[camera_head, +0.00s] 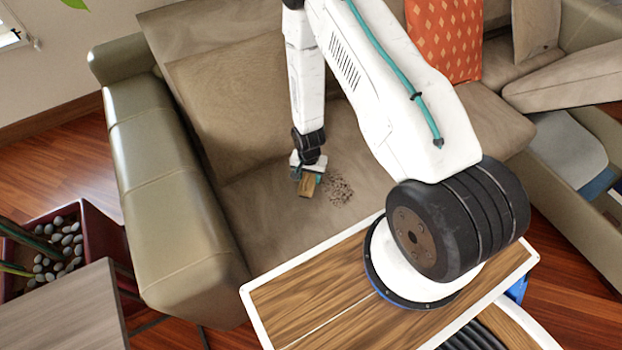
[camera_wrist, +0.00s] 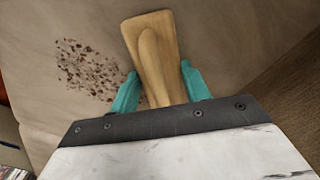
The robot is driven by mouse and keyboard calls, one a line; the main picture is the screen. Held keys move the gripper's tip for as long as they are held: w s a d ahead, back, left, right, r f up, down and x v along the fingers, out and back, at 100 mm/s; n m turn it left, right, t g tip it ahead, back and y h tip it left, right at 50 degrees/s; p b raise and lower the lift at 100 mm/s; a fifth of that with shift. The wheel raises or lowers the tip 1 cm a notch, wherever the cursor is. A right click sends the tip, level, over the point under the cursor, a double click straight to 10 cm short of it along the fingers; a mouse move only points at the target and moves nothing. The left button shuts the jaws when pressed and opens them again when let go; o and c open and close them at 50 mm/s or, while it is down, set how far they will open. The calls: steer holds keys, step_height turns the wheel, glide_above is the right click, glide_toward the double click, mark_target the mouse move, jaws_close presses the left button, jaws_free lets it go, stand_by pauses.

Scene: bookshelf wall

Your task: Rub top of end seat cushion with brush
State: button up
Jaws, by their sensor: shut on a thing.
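The end seat cushion (camera_head: 270,215) is brown and lies beside the sofa's left armrest. Its top also fills much of the wrist view (camera_wrist: 60,30). A patch of dark crumbs (camera_head: 340,190) lies on it, just right of my gripper; in the wrist view the crumbs (camera_wrist: 88,70) are left of the brush. My gripper (camera_head: 308,178) is shut on the wooden brush (camera_head: 308,186). In the wrist view the teal fingers (camera_wrist: 158,88) sit on both sides of the brush handle (camera_wrist: 150,60). The bristles are hidden. I cannot tell whether the brush touches the cushion.
The sofa's armrest (camera_head: 165,190) rises left of the cushion, with back cushions (camera_head: 240,85) behind. An orange patterned pillow (camera_head: 443,40) stands further right. A planter with stones (camera_head: 62,245) and a grey table (camera_head: 65,315) are at the lower left.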

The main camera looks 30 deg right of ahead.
steer(key=shift+w, duration=1.35)
steer(key=shift+w+f, duration=0.1)
steer(key=shift+w, duration=1.55)
steer(key=shift+d, duration=0.9)
steer(key=shift+s, duration=3.45)
steer(key=shift+s+r, duration=0.2)
steer(key=shift+s, duration=3.1)
steer(key=shift+s+f, duration=0.15)
steer(key=shift+s, duration=3.15)
steer(key=shift+d, duration=0.95)
steer(key=shift+w, duration=6.85)
